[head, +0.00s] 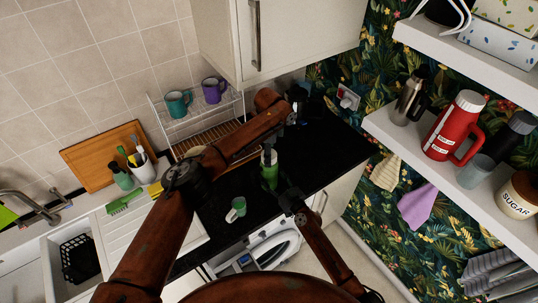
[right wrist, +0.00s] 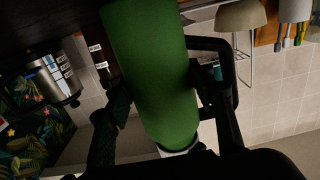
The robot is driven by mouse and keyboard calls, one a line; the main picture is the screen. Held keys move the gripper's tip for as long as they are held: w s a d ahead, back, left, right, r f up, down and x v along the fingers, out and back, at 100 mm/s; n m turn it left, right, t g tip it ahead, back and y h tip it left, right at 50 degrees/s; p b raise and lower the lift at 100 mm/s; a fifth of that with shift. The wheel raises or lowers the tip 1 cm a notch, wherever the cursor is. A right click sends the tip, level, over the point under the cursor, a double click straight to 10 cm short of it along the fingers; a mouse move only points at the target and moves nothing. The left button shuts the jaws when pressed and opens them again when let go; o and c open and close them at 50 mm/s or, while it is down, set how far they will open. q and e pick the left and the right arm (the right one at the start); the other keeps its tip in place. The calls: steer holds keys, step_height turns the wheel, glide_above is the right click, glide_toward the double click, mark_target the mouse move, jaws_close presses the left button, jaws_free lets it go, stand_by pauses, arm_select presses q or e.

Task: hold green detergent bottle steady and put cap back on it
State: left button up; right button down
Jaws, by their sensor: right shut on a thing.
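The green detergent bottle (head: 269,172) stands on the black counter in the head view, with a greyish top. In the right wrist view, which is upside down, its green body (right wrist: 150,70) fills the middle, with a pale end at the bottom. My right gripper (head: 290,199) is shut on the bottle, with dark fingers on both sides of it (right wrist: 160,110). My left arm reaches over the counter behind the bottle. I cannot make out a separate cap.
A green and white cup (head: 236,209) lies on the counter left of the bottle. A dish rack (head: 207,117) with teal and purple mugs stands behind. A sink (head: 72,262) is at the left. Shelves (head: 425,158) with a red flask (head: 454,126) are at the right.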

arm_select(q)
steer(key=o, duration=0.5)
steer(key=shift+c, duration=0.2)
step_height(320, 180, up, 12)
stand_by(0.4)
arm_select(e)
steer(key=c, duration=0.8)
jaws_free()
steer(key=shift+s, duration=0.1)
